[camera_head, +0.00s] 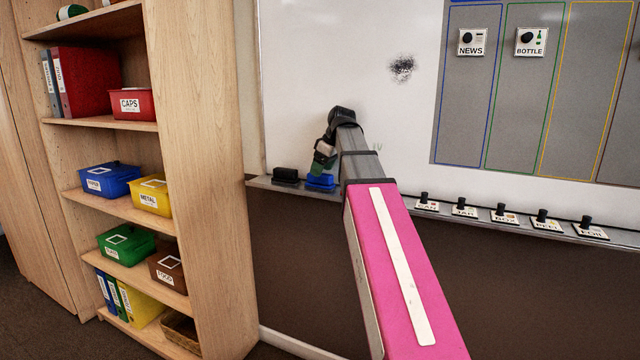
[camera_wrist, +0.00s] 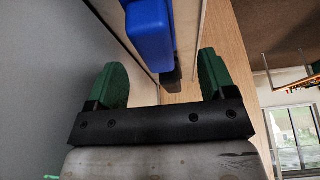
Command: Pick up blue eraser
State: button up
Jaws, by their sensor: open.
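The blue eraser (camera_head: 320,182) rests on the ledge below the whiteboard, just right of a black eraser (camera_head: 286,176). My gripper (camera_head: 322,163) is directly above the blue eraser, close to it. In the wrist view the green fingers of my gripper (camera_wrist: 163,82) are spread apart and empty. There the blue eraser (camera_wrist: 150,35) shows at the top, ahead of the fingertips and roughly in line with the gap, a little toward the left finger. A dark part of the black eraser (camera_wrist: 172,75) shows behind it.
The whiteboard (camera_head: 340,60) stands right behind the ledge (camera_head: 385,197). Several labelled magnets, such as the one marked JAR (camera_head: 465,210), sit on the ledge at right. A wooden shelf (camera_head: 205,200) with coloured boxes stands at left. A dark smudge (camera_head: 402,68) marks the board.

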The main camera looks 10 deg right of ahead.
aim_at(318, 180)
jog(key=shift+d+x, duration=0.2)
jog(key=shift+x, duration=2.5)
jog(key=c, duration=1.1)
jog(key=shift+r, duration=0.1)
jog(key=shift+r, duration=0.55)
jog(key=r, duration=0.3)
jog(key=shift+s+a+r, duration=0.2)
jog(key=shift+s+a, duration=0.1)
jog(key=shift+a, duration=0.05)
jog(key=shift+s+a+r, duration=0.9)
jog(key=shift+a+r, duration=0.15)
jog(key=shift+a, duration=0.5)
jog(key=shift+s+a+r, duration=0.95)
jog(key=shift+a+r, duration=0.1)
jog(key=shift+a, duration=0.5)
jog(key=shift+s+a+r, duration=0.9)
jog(key=shift+a+r, duration=0.15)
jog(key=shift+a, duration=0.45)
